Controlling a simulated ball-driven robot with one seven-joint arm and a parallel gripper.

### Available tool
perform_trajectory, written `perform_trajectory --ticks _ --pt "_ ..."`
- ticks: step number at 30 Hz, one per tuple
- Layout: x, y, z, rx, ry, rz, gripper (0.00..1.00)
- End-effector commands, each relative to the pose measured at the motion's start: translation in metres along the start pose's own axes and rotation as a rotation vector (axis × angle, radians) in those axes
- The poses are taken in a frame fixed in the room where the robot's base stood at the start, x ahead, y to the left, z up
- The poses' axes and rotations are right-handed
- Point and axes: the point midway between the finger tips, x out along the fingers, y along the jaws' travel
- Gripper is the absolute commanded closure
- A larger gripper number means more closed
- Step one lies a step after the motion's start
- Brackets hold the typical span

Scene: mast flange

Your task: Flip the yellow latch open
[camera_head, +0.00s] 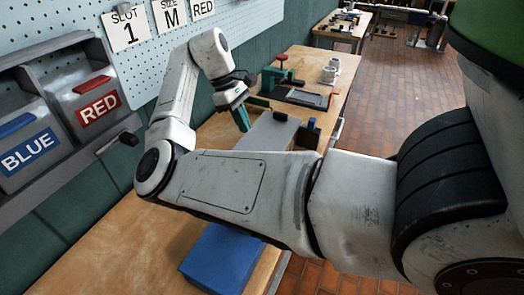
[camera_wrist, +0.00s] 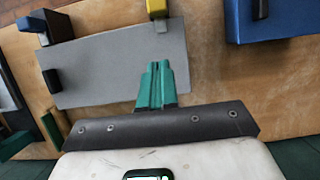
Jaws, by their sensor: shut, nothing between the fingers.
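A yellow latch (camera_wrist: 157,7) on a dark base shows at the top edge of the wrist view, cut off by the frame. It sits at the far edge of a grey plate (camera_wrist: 110,70) on the wooden bench. My gripper (camera_wrist: 156,68) has its green fingers together with nothing between them, short of the latch and apart from it. In the head view my gripper (camera_head: 241,120) hangs beside the grey plate (camera_head: 268,132). I cannot make out the yellow latch in the head view, where my arm hides part of the bench.
A blue box (camera_head: 222,258) lies on the near bench; a blue block (camera_wrist: 285,22) with a black part shows at upper right in the wrist view. Dark blocks (camera_wrist: 52,80) stand by the plate's left end. Red and blue labelled bins (camera_head: 88,92) hang at left.

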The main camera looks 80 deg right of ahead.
Motion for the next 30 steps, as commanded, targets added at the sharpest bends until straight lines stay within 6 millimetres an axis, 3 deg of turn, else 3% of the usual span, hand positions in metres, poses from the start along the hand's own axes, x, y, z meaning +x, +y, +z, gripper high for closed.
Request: perform_trajectory --ticks 5,8,21,24,30 --pt "0.004 0.003 -0.008 0.003 -0.003 0.002 1.0" --pt "0.017 0.003 -0.007 0.004 -0.005 0.003 1.0" --pt "0.099 0.002 -0.007 0.001 -0.003 0.001 1.0" --pt "0.101 0.002 0.011 0.004 -0.001 0.001 1.0" --pt "0.109 0.002 0.027 0.002 -0.002 0.002 1.0"
